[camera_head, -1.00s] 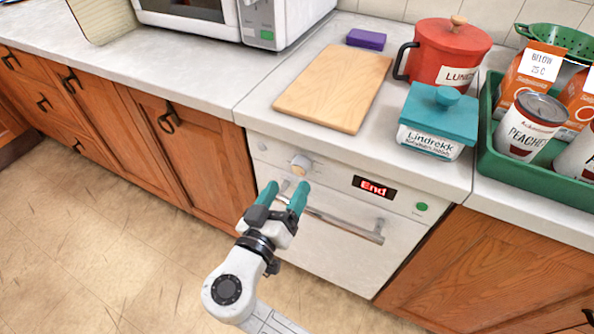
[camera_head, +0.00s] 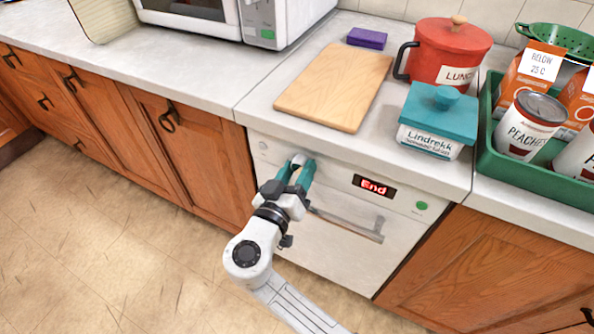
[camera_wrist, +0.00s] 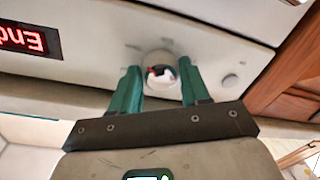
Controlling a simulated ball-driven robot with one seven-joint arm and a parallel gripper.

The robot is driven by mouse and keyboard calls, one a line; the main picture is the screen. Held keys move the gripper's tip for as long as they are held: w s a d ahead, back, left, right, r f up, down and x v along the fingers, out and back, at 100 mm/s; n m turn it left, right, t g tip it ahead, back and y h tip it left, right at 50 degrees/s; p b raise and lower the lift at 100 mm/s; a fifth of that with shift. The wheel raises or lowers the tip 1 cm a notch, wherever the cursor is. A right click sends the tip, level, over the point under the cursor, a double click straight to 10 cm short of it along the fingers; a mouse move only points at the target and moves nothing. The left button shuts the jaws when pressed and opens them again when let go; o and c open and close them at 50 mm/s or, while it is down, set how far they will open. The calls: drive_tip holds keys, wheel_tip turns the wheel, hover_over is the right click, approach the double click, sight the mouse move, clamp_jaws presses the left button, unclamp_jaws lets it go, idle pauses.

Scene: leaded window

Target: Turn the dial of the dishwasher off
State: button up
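The dishwasher (camera_head: 345,255) is a white front under the counter. Its dial (camera_head: 299,158) is a small round knob at the upper left of the panel, partly covered by my fingers. The red display (camera_head: 374,187) reads "End". My gripper (camera_head: 296,172) is at the panel with its teal fingers apart. In the wrist view, the dial (camera_wrist: 161,75) appears between the fingertips of my gripper (camera_wrist: 160,80), one on either side. The fingers look open around it; I cannot tell whether they touch it.
A bar handle (camera_head: 346,223) crosses the dishwasher door just below and right of my gripper. A green button (camera_head: 421,206) is at the panel's right. The counter above holds a cutting board (camera_head: 334,88), teal box (camera_head: 437,120), red pot (camera_head: 447,55) and green tray (camera_head: 535,176).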

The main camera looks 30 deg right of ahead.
drive_tip(key=c, duration=0.6)
drive_tip(key=shift+n, duration=0.3)
drive_tip(key=n+p, duration=0.2)
drive_tip(key=n, duration=0.3)
drive_tip(key=shift+r+g, duration=0.15)
drive_tip(key=shift+g, duration=0.15)
drive_tip(key=n+p, duration=0.3)
drive_tip(key=n, duration=0.2)
drive_tip(key=shift+r+n+p, duration=0.1)
drive_tip(key=shift+n+p, duration=0.2)
drive_tip(key=shift+p, duration=0.1)
drive_tip(key=n+p, duration=0.4)
drive_tip(key=n, duration=0.2)
drive_tip(key=shift+a+g, duration=0.1)
drive_tip(key=shift+g, duration=0.3)
drive_tip(key=n+p, duration=0.3)
drive_tip(key=shift+w+n, duration=0.1)
drive_tip(key=shift+n, duration=0.3)
drive_tip(key=shift+f+n+h+p, duration=0.3)
drive_tip(key=shift+n+p, duration=0.3)
drive_tip(key=shift+n, duration=0.3)
